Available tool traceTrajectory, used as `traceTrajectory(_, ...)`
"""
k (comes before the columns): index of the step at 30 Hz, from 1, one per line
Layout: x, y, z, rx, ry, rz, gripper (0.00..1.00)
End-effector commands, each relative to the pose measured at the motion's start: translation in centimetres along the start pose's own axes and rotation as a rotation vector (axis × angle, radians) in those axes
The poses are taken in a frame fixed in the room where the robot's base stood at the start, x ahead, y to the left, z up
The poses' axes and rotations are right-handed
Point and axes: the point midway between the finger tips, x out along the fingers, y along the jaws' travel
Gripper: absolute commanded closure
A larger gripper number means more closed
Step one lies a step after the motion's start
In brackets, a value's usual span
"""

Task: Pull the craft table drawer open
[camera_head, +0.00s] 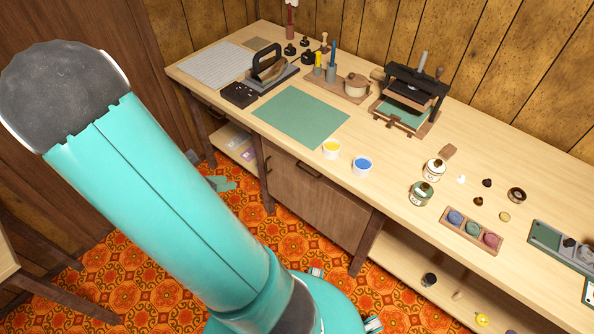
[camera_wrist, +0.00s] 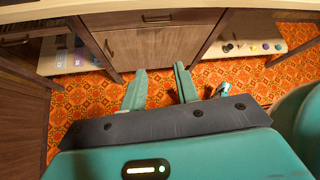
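The craft table (camera_head: 390,180) has a pale top and dark legs. Under its middle is a brown wooden front (camera_head: 318,200) with a dark bar handle (camera_head: 307,171) near its top edge. It appears closed. In the wrist view the same front (camera_wrist: 150,50) and handle (camera_wrist: 157,19) lie beyond my fingers.
Open shelves flank the middle front; the right shelf (camera_head: 400,270) holds small jars. The tabletop carries a green mat (camera_head: 300,117), a press (camera_head: 408,97), paint pots and stamps. Dark table legs (camera_head: 367,243) stand beside the front. Patterned orange carpet (camera_head: 330,250) is open floor before it.

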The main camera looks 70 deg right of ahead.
Motion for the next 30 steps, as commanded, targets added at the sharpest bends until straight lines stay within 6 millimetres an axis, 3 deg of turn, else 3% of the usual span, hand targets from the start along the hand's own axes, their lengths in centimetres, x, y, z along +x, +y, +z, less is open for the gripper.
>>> traceTrajectory(3,4.5,0.4,-0.8,-0.233,-0.107,-0.055,0.69)
traceTrajectory(15,18.2,0.3,-4.1,-1.053,-0.358,-0.203,0.69)
traceTrajectory(21,21.9,-0.2,-5.5,-1.284,-0.404,-0.233,0.69)
traceTrajectory(30,24.8,-0.2,-4.6,-1.318,-0.408,-0.238,0.69)
